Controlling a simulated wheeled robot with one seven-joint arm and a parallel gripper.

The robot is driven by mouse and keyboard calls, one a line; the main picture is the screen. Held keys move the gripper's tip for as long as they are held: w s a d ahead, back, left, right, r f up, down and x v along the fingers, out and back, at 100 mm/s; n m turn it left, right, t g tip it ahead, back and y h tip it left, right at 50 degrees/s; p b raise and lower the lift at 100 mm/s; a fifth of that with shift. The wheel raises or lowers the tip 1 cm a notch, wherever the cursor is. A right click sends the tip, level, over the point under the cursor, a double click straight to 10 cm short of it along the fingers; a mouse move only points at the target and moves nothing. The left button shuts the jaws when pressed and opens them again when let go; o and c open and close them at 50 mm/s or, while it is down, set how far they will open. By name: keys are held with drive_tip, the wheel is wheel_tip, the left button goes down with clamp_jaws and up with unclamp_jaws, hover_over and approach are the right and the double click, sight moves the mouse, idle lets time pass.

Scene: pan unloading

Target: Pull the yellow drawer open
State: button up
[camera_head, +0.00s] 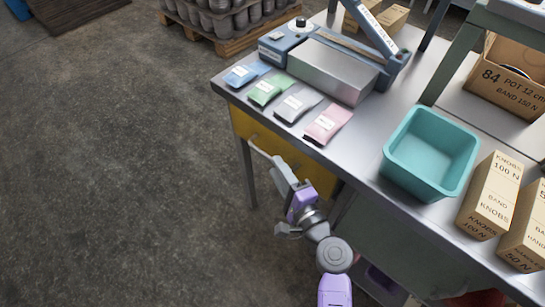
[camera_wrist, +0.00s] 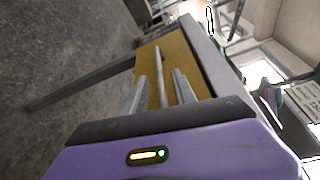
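The yellow drawer (camera_head: 250,127) sits under the near-left edge of the metal table, and its front looks flush with the table. Its pale bar handle (camera_head: 260,151) stands out from the front. My gripper (camera_head: 281,166) is at the handle's near end. In the wrist view the yellow front (camera_wrist: 181,53) lies ahead, and the handle bar (camera_wrist: 160,68) runs between the two fingers of my gripper (camera_wrist: 160,82). The fingers are apart, with a gap visible on each side of the bar. Whether the tips touch the drawer front is unclear.
The table (camera_head: 365,150) carries several seed packets, a sealing machine (camera_head: 335,70), a teal bin (camera_head: 430,155) and cardboard boxes (camera_head: 492,195). A table leg (camera_head: 246,172) stands left of my gripper. The floor (camera_head: 110,180) on the left is clear.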

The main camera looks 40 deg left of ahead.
drive_tip(key=shift+x, duration=2.1)
drive_tip(key=shift+c, duration=0.2)
clamp_jaws()
drive_tip(key=shift+d+f, duration=0.1)
